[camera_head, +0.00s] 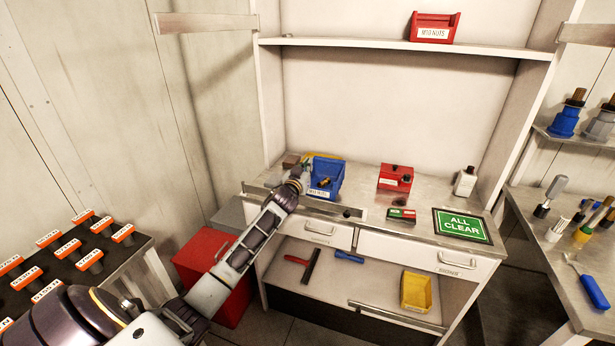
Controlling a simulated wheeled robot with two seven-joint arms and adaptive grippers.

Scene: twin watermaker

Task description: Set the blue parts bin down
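The blue parts bin (337,176) is upright at the left part of the metal worktop, with small brownish parts inside and a white label on its front. My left arm reaches in from the lower left, and my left gripper (304,170) is at the bin's left wall, overlapping it in the view. The fingers are small and partly hidden by the wrist, so I cannot tell whether they are closed on the wall. I cannot tell whether the bin rests fully on the worktop. My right gripper is not in view.
On the worktop are a red box (395,178), a white bottle (465,181), a small green-and-red box (401,215) and an ALL CLEAR sign (462,226). A red bin (434,28) stands on the shelf above. A yellow bin (416,291) is below. The worktop between blue bin and red box is clear.

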